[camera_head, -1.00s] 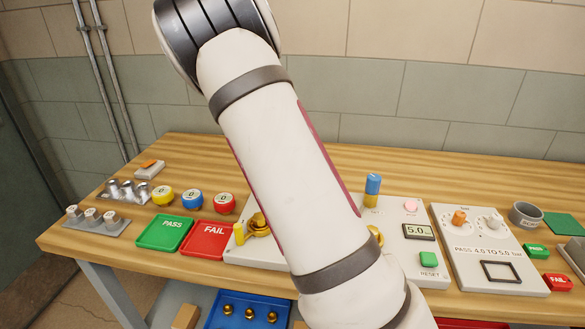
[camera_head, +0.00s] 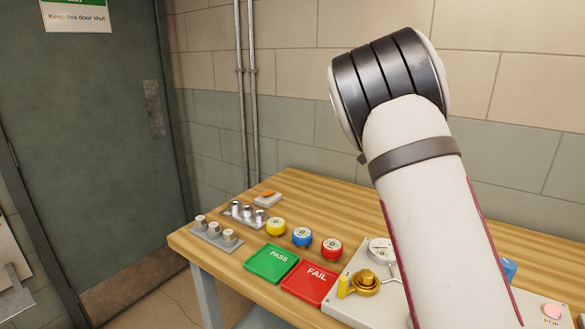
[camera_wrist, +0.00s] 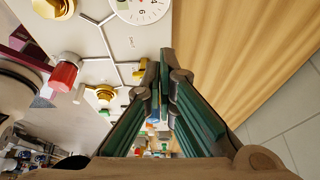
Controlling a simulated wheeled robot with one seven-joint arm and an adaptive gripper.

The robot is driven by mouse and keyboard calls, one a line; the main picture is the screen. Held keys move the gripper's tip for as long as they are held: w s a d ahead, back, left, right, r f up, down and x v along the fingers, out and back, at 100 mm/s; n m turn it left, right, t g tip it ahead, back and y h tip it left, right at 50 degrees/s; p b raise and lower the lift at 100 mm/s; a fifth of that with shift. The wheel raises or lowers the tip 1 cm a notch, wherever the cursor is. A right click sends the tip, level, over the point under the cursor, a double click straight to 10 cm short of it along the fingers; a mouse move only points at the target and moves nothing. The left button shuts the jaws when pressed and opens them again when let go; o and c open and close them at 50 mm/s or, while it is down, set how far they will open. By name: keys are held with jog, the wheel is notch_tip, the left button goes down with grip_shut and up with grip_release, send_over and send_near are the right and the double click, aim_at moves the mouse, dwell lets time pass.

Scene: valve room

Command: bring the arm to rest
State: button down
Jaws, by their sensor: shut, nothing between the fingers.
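My arm (camera_head: 425,190) crosses the right side of the head view, its white link running from the dark ringed joint down to the bottom edge. My gripper is outside the head view. In the wrist view my gripper (camera_wrist: 154,92) is shut with nothing between its dark green fingers. Behind it is a pale panel with a white dial (camera_wrist: 143,8), a red knob (camera_wrist: 65,74) and brass fittings. I cannot tell how far the fingers are from the panel.
In the head view the wooden bench (camera_head: 290,185) carries a green PASS tray (camera_head: 272,263), a red FAIL tray (camera_head: 309,283), several gauges and a pale panel with a brass valve (camera_head: 366,283). My arm hides part of the panel. A door (camera_head: 90,150) stands left.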

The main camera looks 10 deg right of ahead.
jog(key=s+a+r+n+t+y+p, duration=0.2)
jog(key=s+a+r+n, duration=0.3)
jog(key=s+n, duration=0.25)
jog(key=s+a+r+n+t+y+p, duration=0.1)
jog(key=s+a+r+n+t, duration=0.1)
jog(key=s+a+r+n, duration=0.55)
jog(key=s+a+f+n+t+p, duration=0.1)
jog(key=s+a+n, duration=0.2)
jog(key=s+n, duration=0.3)
jog(key=s+a+f+n+t+p, duration=0.1)
jog(key=s+n, duration=0.5)
jog(key=s, duration=0.6)
jog(key=shift+s+a+f+n+t, duration=0.3)
jog(key=shift+a+f+t, duration=0.45)
jog(key=shift+a, duration=0.45)
jog(key=shift+r, duration=0.15)
